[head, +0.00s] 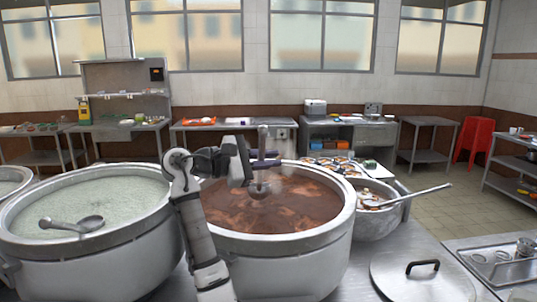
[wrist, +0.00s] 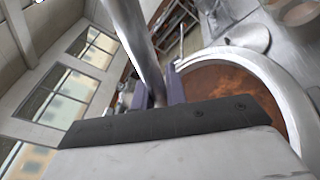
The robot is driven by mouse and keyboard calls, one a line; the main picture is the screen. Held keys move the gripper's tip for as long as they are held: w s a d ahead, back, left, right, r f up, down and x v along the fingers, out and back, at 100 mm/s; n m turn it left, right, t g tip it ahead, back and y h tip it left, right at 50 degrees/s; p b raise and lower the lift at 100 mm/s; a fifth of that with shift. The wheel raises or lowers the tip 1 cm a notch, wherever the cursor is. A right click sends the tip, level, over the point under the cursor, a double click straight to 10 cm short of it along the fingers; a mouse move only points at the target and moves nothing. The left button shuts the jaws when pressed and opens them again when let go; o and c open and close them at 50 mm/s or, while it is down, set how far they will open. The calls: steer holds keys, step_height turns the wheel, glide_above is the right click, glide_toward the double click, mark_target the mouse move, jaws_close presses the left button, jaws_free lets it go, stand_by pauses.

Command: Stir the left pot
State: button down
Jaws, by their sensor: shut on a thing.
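The left pot (head: 60,255) is a large steel stockpot full of pale greenish-white congee (head: 120,195). A ladle (head: 88,223) lies at the congee's near side. The pot to its right (head: 290,248) holds reddish-brown soup (head: 300,200). My gripper (head: 264,159) is over this brown pot, its purple fingers shut on the upright metal handle of a ladle (head: 262,136). The ladle's round end shows just below the fingers, at or just above the soup; I cannot tell if it touches. In the wrist view the handle (wrist: 138,45) passes between the fingers (wrist: 160,94).
A smaller pot (head: 375,222) with a ladle (head: 415,196) sticking out stands right of the brown pot. A lid (head: 420,278) lies on the counter in front. A metal tray (head: 490,260) is at the right. Another pot rim (head: 12,180) shows at the far left.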

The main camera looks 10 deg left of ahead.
step_height(320, 180, down, 8)
steer(key=b, duration=0.2)
stand_by(0.3)
steer(key=shift+a, duration=0.1)
